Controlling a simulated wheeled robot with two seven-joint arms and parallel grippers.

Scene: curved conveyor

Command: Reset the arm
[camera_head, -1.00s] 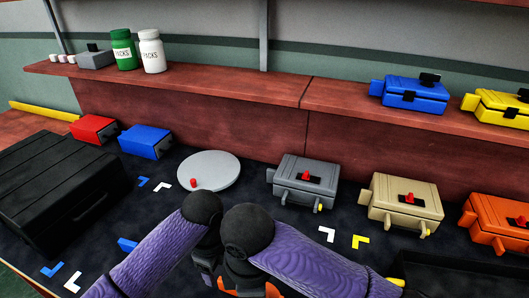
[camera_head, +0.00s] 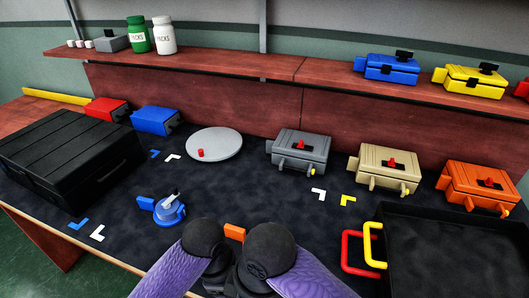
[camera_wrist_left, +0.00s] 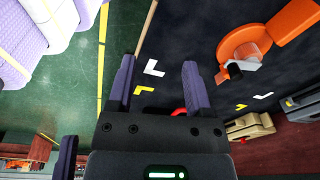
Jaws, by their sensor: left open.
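My left gripper (camera_wrist_left: 158,64) is open in the left wrist view, with nothing between its two fingers. It points over the dark table top's edge, with green floor on one side. An orange round device with a handle (camera_wrist_left: 245,45) lies on the table to the right of the fingers, apart from them. In the head view my two purple arms with black joints are at the bottom middle, and my grippers are hidden. An orange piece (camera_head: 235,232) shows just behind the joints. My right gripper shows in neither current view.
A blue round device (camera_head: 169,209), black case (camera_head: 65,157), grey disc (camera_head: 215,143) and black tray with red and yellow handles (camera_head: 445,250) stand on the table. Grey (camera_head: 299,151), beige (camera_head: 387,168) and orange (camera_head: 478,185) boxes line the back.

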